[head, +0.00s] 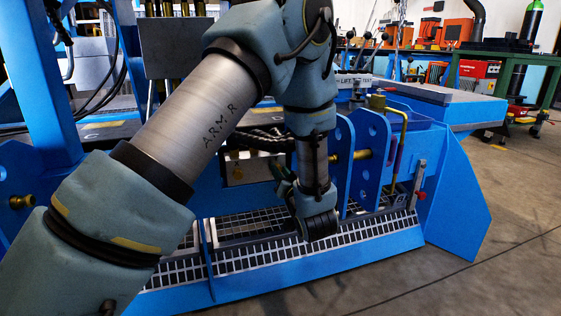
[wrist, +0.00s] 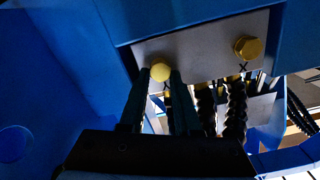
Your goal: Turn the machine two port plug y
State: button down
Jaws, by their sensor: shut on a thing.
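In the wrist view a grey port plate (wrist: 200,50) is fixed under a blue beam. It carries a brass plug (wrist: 160,72) on the left and a second brass hex plug (wrist: 248,47) on the right. My gripper (wrist: 160,86) has its two dark fingers on either side of the left plug and is shut on it. The mark under the left plug is mostly hidden by the fingers, so I cannot read it. The mark under the right plug looks like an X.
Black ribbed hoses (wrist: 235,110) hang just right of my fingers. A blue wall (wrist: 50,60) stands close on the left. In the head view, blue bracket plates (head: 368,150) stand right of my wrist, and a grated step (head: 260,255) runs below. Open floor lies at the right.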

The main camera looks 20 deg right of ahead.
jog(key=m+p, duration=0.3)
jog(key=p, duration=0.2)
jog(key=shift+d+r+m, duration=0.1)
jog(key=shift+r+m, duration=0.2)
jog(key=shift+m, duration=0.1)
jog(key=m+p, duration=0.3)
jog(key=p, duration=0.1)
jog(key=shift+f+m+p, duration=0.15)
jog(key=shift+m+p, duration=0.15)
jog(key=shift+p, duration=0.05)
jog(key=m+p, duration=0.3)
jog(key=shift+f+m, duration=0.15)
jog(key=shift+m, duration=0.15)
jog(key=shift+f+m+p, duration=0.25)
jog(key=shift+m+p, duration=0.95)
jog(key=shift+m, duration=0.3)
jog(key=c, duration=0.6)
grip_release()
jog(key=shift+s, duration=0.15)
